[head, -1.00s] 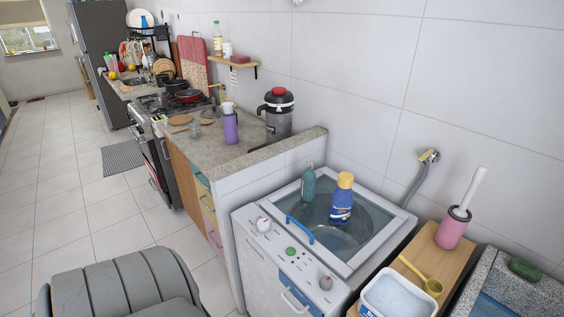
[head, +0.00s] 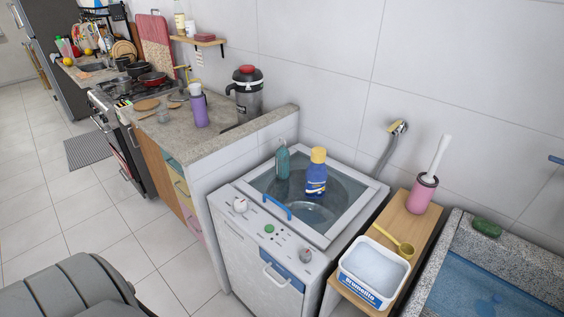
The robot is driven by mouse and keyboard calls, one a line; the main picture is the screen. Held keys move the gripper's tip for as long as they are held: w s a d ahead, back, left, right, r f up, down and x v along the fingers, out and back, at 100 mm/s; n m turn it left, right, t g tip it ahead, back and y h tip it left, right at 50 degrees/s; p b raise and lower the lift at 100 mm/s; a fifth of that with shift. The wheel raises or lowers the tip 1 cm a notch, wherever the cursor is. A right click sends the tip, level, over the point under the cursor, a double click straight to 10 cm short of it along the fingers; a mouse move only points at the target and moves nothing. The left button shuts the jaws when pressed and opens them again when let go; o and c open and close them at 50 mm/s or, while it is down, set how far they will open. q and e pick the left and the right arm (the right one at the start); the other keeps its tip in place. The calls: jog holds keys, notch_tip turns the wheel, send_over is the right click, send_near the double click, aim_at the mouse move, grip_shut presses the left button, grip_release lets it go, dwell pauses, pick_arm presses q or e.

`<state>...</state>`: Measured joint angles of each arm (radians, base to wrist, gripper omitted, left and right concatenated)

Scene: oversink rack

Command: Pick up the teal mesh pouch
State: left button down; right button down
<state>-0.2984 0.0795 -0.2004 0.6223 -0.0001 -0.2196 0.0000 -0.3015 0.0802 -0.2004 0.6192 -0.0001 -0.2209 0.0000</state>
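I do not see a teal mesh pouch in the head view. Teal or green things in sight are a teal bottle (head: 282,160) on the washing machine lid and a green piece, perhaps soap or a sponge, (head: 487,228) on the sink's edge. Neither of my grippers is in view.
A washing machine (head: 232,262) with a blue bottle (head: 316,172) on its lid stands in the centre. Right of it are a wooden stand (head: 405,222), a white tub of powder (head: 372,268) and a stone sink (head: 532,262). The tiled floor at left (head: 40,190) is open.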

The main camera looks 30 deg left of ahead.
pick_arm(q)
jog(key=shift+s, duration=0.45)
